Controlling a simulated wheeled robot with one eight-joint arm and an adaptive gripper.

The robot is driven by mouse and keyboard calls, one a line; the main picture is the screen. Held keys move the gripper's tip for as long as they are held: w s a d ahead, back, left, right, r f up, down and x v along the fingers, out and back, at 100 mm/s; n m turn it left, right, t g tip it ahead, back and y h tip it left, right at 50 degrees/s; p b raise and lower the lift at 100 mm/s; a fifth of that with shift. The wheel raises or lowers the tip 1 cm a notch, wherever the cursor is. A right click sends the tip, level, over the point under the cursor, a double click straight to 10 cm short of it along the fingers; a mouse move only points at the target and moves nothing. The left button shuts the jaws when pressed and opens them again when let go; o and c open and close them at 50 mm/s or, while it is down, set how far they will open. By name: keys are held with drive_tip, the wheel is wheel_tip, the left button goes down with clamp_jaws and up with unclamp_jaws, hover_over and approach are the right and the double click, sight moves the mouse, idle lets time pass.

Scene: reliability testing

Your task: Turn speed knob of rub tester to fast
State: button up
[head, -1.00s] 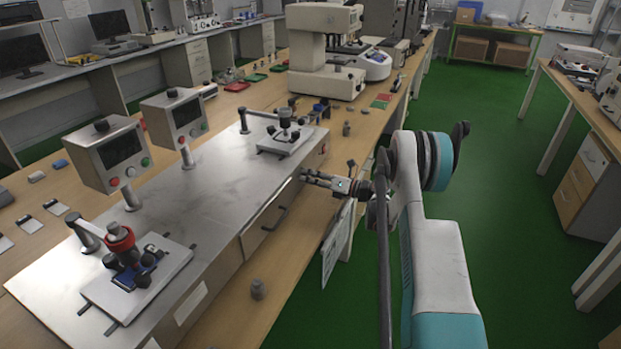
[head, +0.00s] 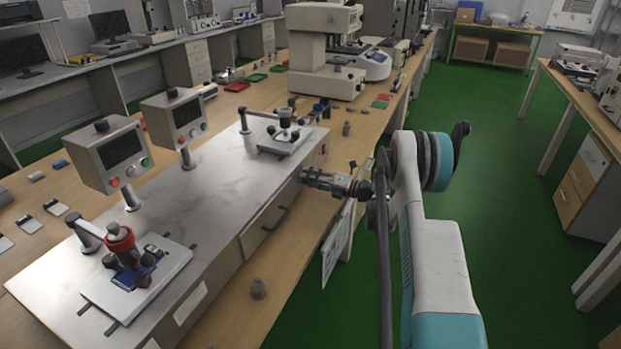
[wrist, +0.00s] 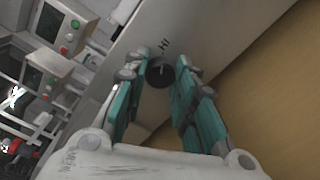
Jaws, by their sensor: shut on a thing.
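The rub tester (head: 222,162) is a long machine with a bare metal top and two display boxes. Its speed knob (wrist: 160,71) is a small dark round knob with a light pointer line, on the end panel in the wrist view. Printed letters "HI" (wrist: 165,47) show just beyond it. My gripper (wrist: 160,70) is shut on the knob, with a teal finger on each side.
Two display boxes (head: 110,152) stand on posts along the tester's far side. A rubbing head with a red collar (head: 120,238) sits at the near end. Green floor (head: 480,150) is open to the right.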

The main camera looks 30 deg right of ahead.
drive_tip(key=o, duration=1.1)
drive_tip(key=shift+d, duration=0.1)
drive_tip(key=v, duration=1.2)
